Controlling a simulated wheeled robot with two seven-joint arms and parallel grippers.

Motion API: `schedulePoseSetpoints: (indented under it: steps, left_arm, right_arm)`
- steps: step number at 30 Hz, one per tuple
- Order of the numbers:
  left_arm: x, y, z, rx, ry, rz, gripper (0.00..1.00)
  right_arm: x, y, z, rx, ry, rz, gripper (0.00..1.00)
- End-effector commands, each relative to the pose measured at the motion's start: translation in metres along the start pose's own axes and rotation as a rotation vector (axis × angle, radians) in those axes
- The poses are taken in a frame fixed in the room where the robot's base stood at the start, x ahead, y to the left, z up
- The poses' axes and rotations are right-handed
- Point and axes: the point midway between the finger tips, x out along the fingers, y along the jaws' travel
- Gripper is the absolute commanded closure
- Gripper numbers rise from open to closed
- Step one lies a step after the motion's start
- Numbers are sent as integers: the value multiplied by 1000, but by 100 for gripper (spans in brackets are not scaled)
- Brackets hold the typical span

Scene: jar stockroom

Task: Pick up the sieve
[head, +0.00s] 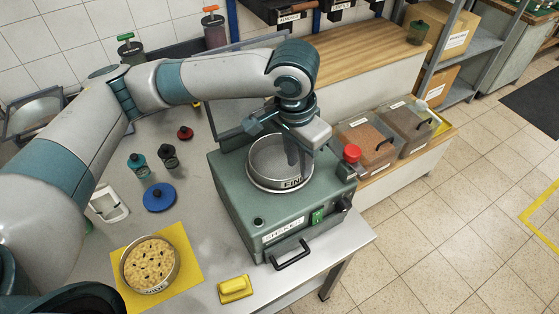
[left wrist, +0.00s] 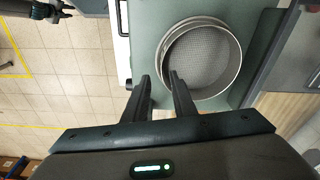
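A round metal sieve (head: 268,183) with a fine mesh and a label reading FINE sits on top of the green shaker machine (head: 240,216). In the left wrist view the sieve (left wrist: 203,62) is empty, its mesh bare. My left gripper (head: 296,158) points down at the sieve's right side in the head view. In the left wrist view its fingers (left wrist: 160,78) are apart, with the sieve's near wall close to the gap; contact cannot be told. A second round sieve (head: 150,287), full of pale bits with dark specks, stands on a yellow mat (head: 190,262). My right gripper (left wrist: 62,10) shows small over the floor.
A red knob (head: 351,153) stands at the machine's right corner, and a black handle (head: 292,256) is on its front. A yellow block (head: 235,288), blue lid (head: 160,197) and small dark jars (head: 168,156) are on the table. Clear-lidded bins (head: 366,142) stand behind right.

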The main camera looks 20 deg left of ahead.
Motion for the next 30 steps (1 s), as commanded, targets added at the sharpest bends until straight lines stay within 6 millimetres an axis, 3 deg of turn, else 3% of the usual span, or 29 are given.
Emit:
schedulePoseSetpoints:
  steps: [11, 24, 30]
  left_arm:
    - [2, -1, -1, -1, 0, 0, 76]
    - [48, -5, -3, -1, 0, 0, 76]
    - [52, -4, -3, 0, 1, 0, 76]
  right_arm:
    - [-3, 0, -1, 0, 1, 0, 69]
    - [-25, 1, -3, 0, 1, 0, 69]
    - [-25, 1, -3, 0, 1, 0, 69]
